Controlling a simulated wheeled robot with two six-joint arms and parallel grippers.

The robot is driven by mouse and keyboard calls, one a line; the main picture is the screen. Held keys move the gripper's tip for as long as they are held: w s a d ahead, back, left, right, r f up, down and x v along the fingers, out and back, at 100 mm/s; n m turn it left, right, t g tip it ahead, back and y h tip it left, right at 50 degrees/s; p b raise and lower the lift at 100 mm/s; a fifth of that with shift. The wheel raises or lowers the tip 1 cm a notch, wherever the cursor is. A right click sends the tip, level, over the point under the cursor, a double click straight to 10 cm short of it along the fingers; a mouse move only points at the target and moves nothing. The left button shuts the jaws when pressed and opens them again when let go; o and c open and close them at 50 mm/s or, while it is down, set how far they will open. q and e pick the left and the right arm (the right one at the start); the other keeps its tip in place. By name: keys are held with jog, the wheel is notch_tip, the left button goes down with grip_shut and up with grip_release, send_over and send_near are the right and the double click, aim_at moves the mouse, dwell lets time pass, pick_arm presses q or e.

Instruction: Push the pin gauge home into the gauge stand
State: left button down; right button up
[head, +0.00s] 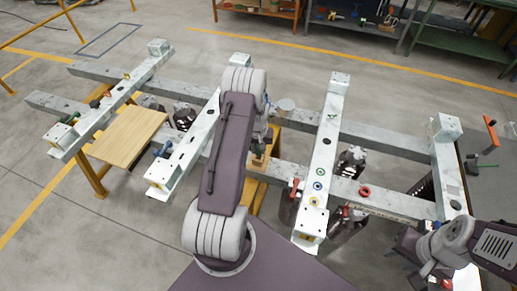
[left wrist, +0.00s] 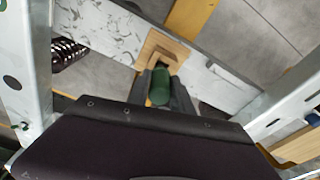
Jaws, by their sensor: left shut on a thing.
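In the left wrist view my left gripper (left wrist: 160,82) is shut on a green piece, which I take to be the pin gauge (left wrist: 159,90). A light wooden block, apparently the gauge stand (left wrist: 158,44), lies just beyond the fingertips. The wooden block also shows in the head view (head: 259,162), beside my left arm. The gauge's lower end is hidden, so I cannot tell how deep it sits. In the head view my left arm covers most of the left gripper. My right gripper (head: 428,272) is at the lower right, away from the stand; its fingers are unclear.
White and grey beams (head: 322,150) form a frame around the stand. A wooden board (head: 128,137) lies at the left. A red ring (head: 365,191) and several small coloured parts sit on the right beams. Dark perforated cylinders stand between beams.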

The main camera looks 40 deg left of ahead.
pick_arm(q)
jog(key=shift+f+b, duration=1)
jog(key=shift+f, duration=0.45)
jog(key=c, duration=1.1)
grip_release()
jog(key=shift+o, duration=0.2)
jog(key=r, duration=0.6)
jog(key=s+r, duration=0.1)
jog(key=r, duration=0.2)
jog(key=shift+d+r, duration=0.1)
jog(key=shift+d, duration=0.2)
